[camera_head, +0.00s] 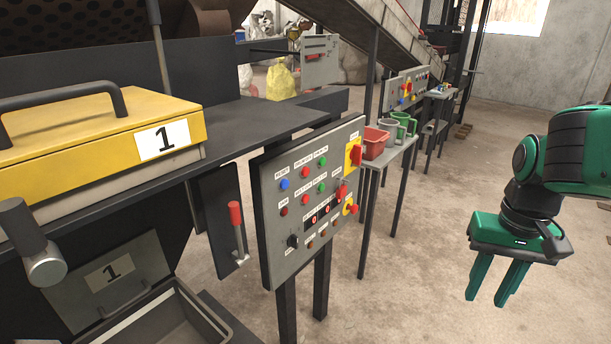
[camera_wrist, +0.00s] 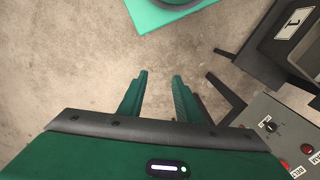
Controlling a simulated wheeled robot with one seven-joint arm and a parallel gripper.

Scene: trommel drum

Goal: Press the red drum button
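The grey control panel (camera_head: 270,235) stands in the middle of the head view, with rows of coloured buttons. A red button (camera_head: 305,172) sits in the top row between a blue and a green one. Another red button (camera_head: 306,199) is below it. The small labels are too blurred to tell surely which is the drum button. My gripper (camera_head: 487,300) hangs to the right of the panel, well apart from it, fingers down, open and empty. In the wrist view my gripper (camera_wrist: 160,75) shows a gap between its fingers; a panel corner (camera_wrist: 257,112) is at lower right.
A red lever (camera_head: 235,214) is left of the panel. A yellow box lid (camera_head: 70,130) marked 1 is at left. The floor between panel and gripper is clear.

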